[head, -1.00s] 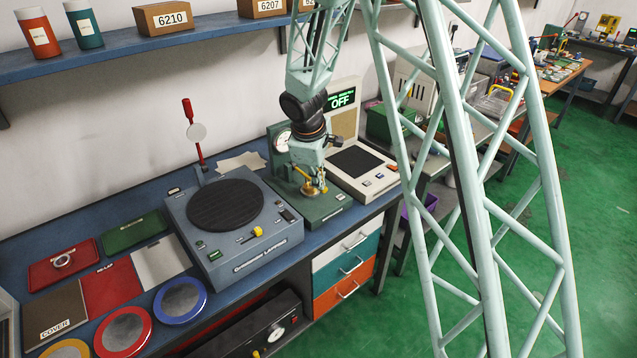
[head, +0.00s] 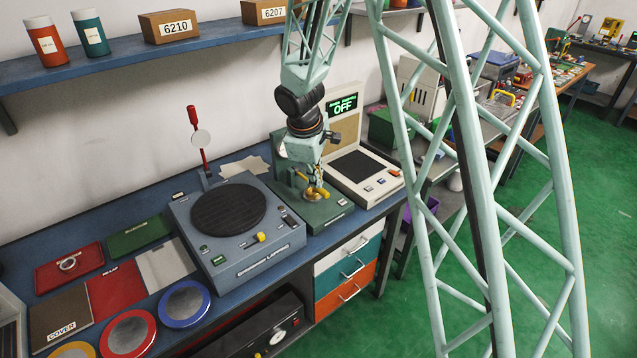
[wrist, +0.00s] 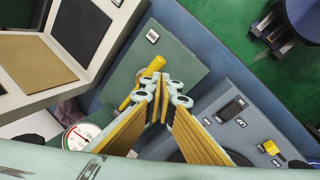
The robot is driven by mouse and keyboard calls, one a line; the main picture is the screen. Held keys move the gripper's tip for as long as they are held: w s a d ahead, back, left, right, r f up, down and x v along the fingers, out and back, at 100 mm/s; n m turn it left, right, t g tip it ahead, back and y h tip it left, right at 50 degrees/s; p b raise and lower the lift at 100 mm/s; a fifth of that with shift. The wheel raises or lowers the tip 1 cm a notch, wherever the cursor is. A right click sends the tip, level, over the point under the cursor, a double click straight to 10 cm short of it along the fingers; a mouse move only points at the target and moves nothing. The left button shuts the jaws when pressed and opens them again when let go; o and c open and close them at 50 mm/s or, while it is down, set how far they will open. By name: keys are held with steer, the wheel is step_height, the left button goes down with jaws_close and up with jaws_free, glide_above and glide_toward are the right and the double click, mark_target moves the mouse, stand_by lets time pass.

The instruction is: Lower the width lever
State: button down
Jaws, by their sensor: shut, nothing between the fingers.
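A green gauge station (head: 328,213) stands on the blue bench in the head view; its base also shows in the wrist view (wrist: 180,58). A yellow lever (wrist: 152,68) reaches across this base in the wrist view, just left of my fingertips. I take it for the width lever. My gripper (head: 317,190) is over the station, pointing down. In the wrist view my gripper (wrist: 165,85) has its fingertips together with nothing between them. They are close to the lever; whether they touch it I cannot tell. A dial gauge (wrist: 78,137) is partly hidden at lower left.
A grey lapping machine (head: 245,235) with a yellow knob stands left of the station. A demagnetizer-like unit (head: 375,185) with a display reading OFF stands right of it. Coloured mats and round trays lie on the bench's left part. A shelf (head: 120,57) runs above.

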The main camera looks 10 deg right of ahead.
steer(key=s+r+p, duration=0.1)
steer(key=s+r, duration=0.3)
steer(key=r, duration=0.4)
steer(key=shift+s+a+r, duration=0.2)
steer(key=shift+a, duration=0.1)
stand_by(0.3)
steer(key=s+d+r+m, duration=0.2)
steer(key=s+r+m, duration=0.1)
steer(key=s+r, duration=0.65)
steer(key=s+d+r+m, duration=0.3)
steer(key=s+r, duration=0.6)
steer(key=s, duration=0.1)
steer(key=s+a+r+m+y, duration=0.1)
steer(key=s+r+m, duration=0.1)
steer(key=s, duration=1.1)
steer(key=s+r+m+t+y, duration=0.1)
steer(key=s+r+m, duration=0.1)
steer(key=s, duration=1.2)
steer(key=shift+a+r+m, duration=0.35)
steer(key=shift+r+m, duration=0.05)
steer(key=shift+m, duration=0.4)
